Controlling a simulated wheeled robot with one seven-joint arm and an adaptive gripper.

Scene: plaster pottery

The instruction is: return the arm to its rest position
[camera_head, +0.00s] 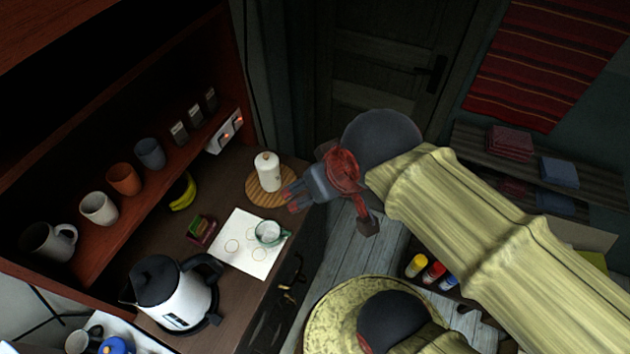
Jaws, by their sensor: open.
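My arm in its pale yellow sleeve reaches in from the lower right. My gripper (328,214), dark grey with red parts, is open at the arm's end. It appears over the right edge of the brown counter (232,192), near a round wooden board (254,197). One finger points left toward the board, the other down over the floor. Nothing shows between the fingers. I cannot tell how high the gripper is above the counter.
A white lidded jar (267,171) stands on the board. A glass cup (268,233) sits on a white sheet (238,256). A kettle (173,294), bananas (184,193) and a shelf of mugs (123,180) are left. A dark door (385,75) stands behind. Floor (345,255) shows right of the counter.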

